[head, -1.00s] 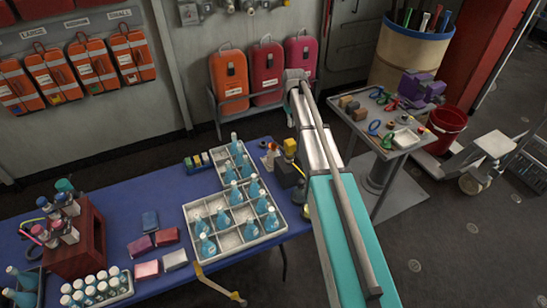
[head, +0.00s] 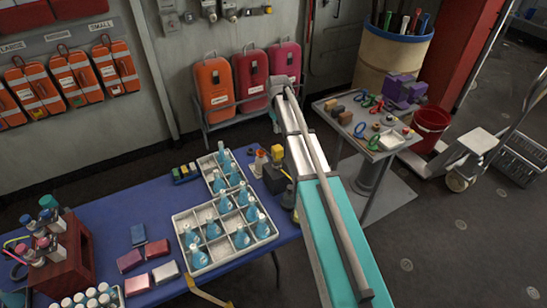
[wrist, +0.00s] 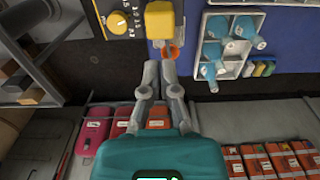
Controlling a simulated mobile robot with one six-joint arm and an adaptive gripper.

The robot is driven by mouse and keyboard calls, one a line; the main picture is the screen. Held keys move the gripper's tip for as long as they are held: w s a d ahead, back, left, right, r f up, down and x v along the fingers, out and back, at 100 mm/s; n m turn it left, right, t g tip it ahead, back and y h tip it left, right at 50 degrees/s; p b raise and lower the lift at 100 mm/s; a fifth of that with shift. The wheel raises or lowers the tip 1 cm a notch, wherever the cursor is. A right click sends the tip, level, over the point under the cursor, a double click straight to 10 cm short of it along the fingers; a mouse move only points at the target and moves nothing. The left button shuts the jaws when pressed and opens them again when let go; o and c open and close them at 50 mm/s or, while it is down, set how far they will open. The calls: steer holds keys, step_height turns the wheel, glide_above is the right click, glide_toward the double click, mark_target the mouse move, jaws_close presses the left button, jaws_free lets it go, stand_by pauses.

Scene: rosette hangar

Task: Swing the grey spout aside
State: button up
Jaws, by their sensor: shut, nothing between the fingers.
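My gripper (wrist: 160,72) shows in the wrist view with its two grey fingers close together and nothing between them. Just beyond the fingertips are an orange ring-like part (wrist: 171,51) and a yellow block (wrist: 160,20). Left of them is a panel with a yellow dial (wrist: 119,22). In the head view a dark unit (head: 274,179) with a yellow top (head: 277,153) stands at the blue table's right end, beside my arm. I cannot pick out the grey spout for certain in either view. My gripper is hidden in the head view.
A partitioned tray (head: 204,262) of blue bottles stands on the blue table (head: 110,212), left of the dark unit. A side table (head: 372,143) with tools and small blocks is to the right. Orange and red cases (head: 213,87) stand by the wall. The floor at lower right is mostly clear.

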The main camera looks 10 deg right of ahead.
steer(key=o, duration=0.4)
steer(key=shift+s+f, duration=0.1)
steer(key=shift+s, duration=0.3)
steer(key=shift+o, duration=0.8)
steer(key=s+f+m+b, duration=0.1)
steer(key=s+f+b, duration=0.1)
steer(key=s, duration=1.2)
steer(key=s+f+m+b, duration=0.1)
steer(key=s+m+b, duration=0.1)
steer(key=s, duration=1.2)
steer(key=shift+s+a+f+m, duration=0.15)
steer(key=shift+s+f+m, duration=0.05)
steer(key=shift+f+m, duration=0.15)
